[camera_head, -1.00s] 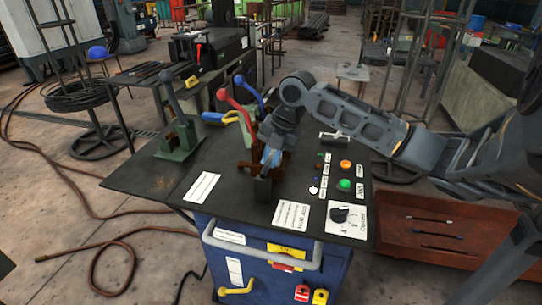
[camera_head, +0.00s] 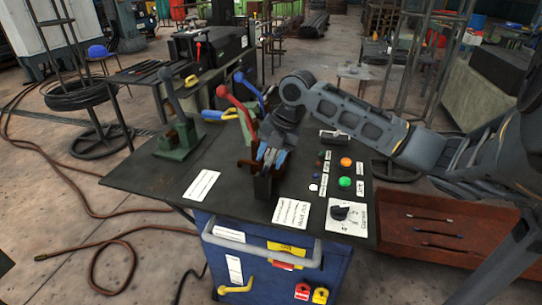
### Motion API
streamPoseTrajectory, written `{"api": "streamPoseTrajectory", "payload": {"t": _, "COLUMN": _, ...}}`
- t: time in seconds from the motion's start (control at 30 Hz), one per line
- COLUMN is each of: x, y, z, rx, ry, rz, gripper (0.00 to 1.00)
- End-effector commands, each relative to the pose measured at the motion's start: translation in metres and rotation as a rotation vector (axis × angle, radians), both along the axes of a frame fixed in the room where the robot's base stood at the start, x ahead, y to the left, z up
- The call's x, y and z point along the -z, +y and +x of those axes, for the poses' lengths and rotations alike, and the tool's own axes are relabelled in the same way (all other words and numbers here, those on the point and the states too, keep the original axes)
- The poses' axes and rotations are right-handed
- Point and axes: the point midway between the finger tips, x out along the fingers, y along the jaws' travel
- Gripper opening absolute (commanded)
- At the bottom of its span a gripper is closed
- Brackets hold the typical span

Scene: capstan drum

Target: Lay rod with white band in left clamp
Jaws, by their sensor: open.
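My gripper (camera_head: 268,172) is open, pointing down over the brown-red clamp (camera_head: 244,166) at the middle of the black bench top. The gripper hides much of that clamp, so I cannot tell whether a rod lies in it. A green clamp (camera_head: 178,139) with a grey lever stands on the left part of the bench. Several thin dark rods lie in the brown tray (camera_head: 395,245) at the right. The far rod (camera_head: 428,218) shows pale marks near its ends; whether one is a white band is too small to tell.
Red (camera_head: 230,97) and blue (camera_head: 246,90) levers rise behind my gripper. Buttons (camera_head: 345,182) and a dial (camera_head: 340,212) sit to its right. A handrail (camera_head: 262,252) runs along the cabinet front.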

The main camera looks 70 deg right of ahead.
Motion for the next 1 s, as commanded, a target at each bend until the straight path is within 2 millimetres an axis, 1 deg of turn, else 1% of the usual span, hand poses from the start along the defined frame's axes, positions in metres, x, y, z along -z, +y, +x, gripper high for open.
{"api": "streamPoseTrajectory", "payload": {"t": 0.17, "x": 0.0, "y": 0.0, "z": 0.0, "rx": 0.0, "ry": 0.001, "rz": 0.0, "gripper": 0.46}}
{"api": "streamPoseTrajectory", "payload": {"t": 0.27, "x": -0.006, "y": -0.001, "z": -0.002, "rx": 0.0, "ry": 0.0, "rz": 0.0, "gripper": 0.46}}
{"api": "streamPoseTrajectory", "payload": {"t": 0.37, "x": -0.019, "y": -0.001, "z": -0.006, "rx": 0.001, "ry": -0.001, "rz": -0.002, "gripper": 0.46}}
{"api": "streamPoseTrajectory", "payload": {"t": 0.6, "x": -0.056, "y": -0.002, "z": -0.017, "rx": 0.0, "ry": 0.0, "rz": -0.002, "gripper": 0.46}}
{"api": "streamPoseTrajectory", "payload": {"t": 0.7, "x": -0.066, "y": -0.002, "z": -0.02, "rx": -0.001, "ry": -0.001, "rz": 0.0, "gripper": 0.46}}
{"api": "streamPoseTrajectory", "payload": {"t": 0.83, "x": -0.073, "y": -0.002, "z": -0.023, "rx": 0.0, "ry": 0.001, "rz": -0.001, "gripper": 0.46}}
{"api": "streamPoseTrajectory", "payload": {"t": 1.0, "x": -0.075, "y": -0.002, "z": -0.023, "rx": 0.0, "ry": 0.0, "rz": 0.0, "gripper": 0.46}}
